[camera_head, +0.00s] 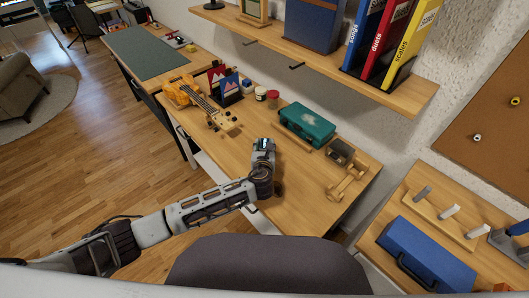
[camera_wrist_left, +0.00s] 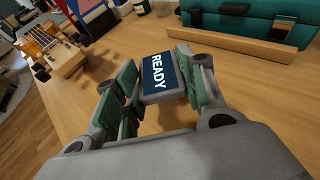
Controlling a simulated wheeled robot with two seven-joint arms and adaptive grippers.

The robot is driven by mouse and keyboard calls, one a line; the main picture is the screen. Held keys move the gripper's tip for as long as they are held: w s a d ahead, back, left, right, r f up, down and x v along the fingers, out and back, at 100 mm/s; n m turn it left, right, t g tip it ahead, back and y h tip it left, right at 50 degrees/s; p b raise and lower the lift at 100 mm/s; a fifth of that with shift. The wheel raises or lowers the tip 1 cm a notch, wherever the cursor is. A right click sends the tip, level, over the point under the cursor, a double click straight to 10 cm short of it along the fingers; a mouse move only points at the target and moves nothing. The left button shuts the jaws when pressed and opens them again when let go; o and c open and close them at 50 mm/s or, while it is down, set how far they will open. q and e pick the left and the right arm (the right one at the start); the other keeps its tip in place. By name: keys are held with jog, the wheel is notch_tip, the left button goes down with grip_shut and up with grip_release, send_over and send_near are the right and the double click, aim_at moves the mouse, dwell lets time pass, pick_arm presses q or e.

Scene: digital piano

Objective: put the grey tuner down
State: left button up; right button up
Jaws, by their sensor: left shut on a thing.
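The grey tuner (camera_wrist_left: 163,77) has a dark blue screen that reads READY. In the left wrist view it sits between the green-padded fingers of my left gripper (camera_wrist_left: 155,92), which is shut on it. In the head view the gripper (camera_head: 263,148) is over the front middle of the wooden desk (camera_head: 225,150), with the tuner (camera_head: 264,142) small at its tip. I cannot tell whether the tuner touches the desk top. My right gripper is in neither view.
An orange ukulele (camera_head: 207,104) lies to the left. Picture cards (camera_head: 230,86) and small jars (camera_head: 272,96) stand behind. A teal case (camera_head: 307,124) with a wooden stick (camera_head: 291,137) before it, and a wooden stand (camera_head: 346,182), are to the right. Bare desk surrounds the gripper.

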pick_arm(q)
notch_tip(320, 180, down, 3)
jog(key=shift+r, duration=0.15)
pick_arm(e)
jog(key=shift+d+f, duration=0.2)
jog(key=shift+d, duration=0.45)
pick_arm(q)
jog(key=shift+f, duration=0.35)
jog(key=o, duration=0.9)
jog(key=shift+o, duration=0.6)
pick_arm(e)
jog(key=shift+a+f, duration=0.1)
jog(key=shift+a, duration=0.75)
